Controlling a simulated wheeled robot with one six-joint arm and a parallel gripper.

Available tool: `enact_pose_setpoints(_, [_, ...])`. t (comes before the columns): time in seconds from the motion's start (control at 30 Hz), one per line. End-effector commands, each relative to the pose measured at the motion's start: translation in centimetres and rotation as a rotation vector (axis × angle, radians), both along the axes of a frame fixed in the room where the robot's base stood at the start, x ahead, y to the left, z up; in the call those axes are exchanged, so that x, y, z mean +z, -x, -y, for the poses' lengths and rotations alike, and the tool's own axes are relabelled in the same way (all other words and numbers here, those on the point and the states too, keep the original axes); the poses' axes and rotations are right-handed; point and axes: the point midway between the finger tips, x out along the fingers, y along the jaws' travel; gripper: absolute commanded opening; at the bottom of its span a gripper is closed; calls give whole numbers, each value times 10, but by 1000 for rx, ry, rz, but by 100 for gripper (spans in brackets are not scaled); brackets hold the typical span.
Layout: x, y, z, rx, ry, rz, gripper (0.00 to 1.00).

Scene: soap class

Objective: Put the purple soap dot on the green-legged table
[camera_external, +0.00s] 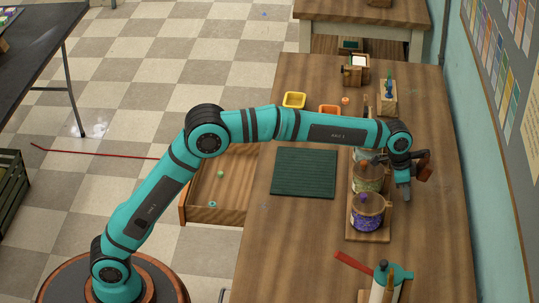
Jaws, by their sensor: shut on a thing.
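My gripper (404,188) hangs at the right end of my arm, beside the row of jars. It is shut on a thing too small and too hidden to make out. A purple jar (368,216) stands on a wooden stand, to the lower left of my gripper. A small purple round thing (363,197) shows at the top of this jar; I cannot tell whether it is loose. A wooden table (310,8) with pale legs stands at the top; I cannot tell if they are green.
An open drawer (228,213) juts left.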

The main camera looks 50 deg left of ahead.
Motion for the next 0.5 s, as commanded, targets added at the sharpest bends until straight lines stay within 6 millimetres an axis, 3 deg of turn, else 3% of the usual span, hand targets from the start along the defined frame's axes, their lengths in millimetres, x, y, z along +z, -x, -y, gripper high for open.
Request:
enact_pose_setpoints(0.4, [-8, 0, 0, 0, 0, 0, 0])
enact_pose_setpoints(0.43, [-8, 0, 0, 0, 1, 1, 18])
enact_pose_setpoints(0.5, [-7, 0, 0, 0, 1, 1, 31])
